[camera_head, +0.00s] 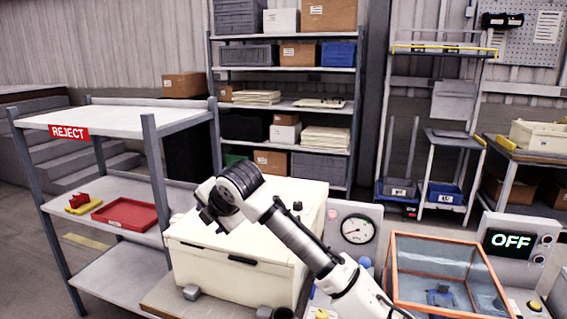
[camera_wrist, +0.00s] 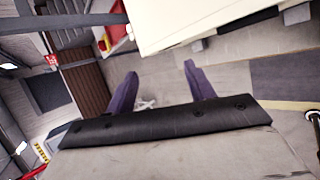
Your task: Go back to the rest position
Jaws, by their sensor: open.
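My arm reaches up and left from the lower right in the head view. My gripper (camera_head: 210,207) is in front of the large cream box (camera_head: 240,265), overlapping its upper left part in the picture. Its fingertips are small and dark there. In the wrist view my gripper (camera_wrist: 158,82) shows two purple fingers spread wide apart. Nothing is between them but the floor in the background. The cream box shows at the top of the wrist view (camera_wrist: 200,18), apart from the fingers.
A REJECT rack (camera_head: 120,116) stands left, with a red tray (camera_head: 125,213) and a red-and-yellow item (camera_head: 82,203) on its middle shelf. Right of my arm are a gauge (camera_head: 357,229), an orange-framed clear case (camera_head: 440,262) and a display reading OFF (camera_head: 510,241). Loaded shelves (camera_head: 285,70) stand behind.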

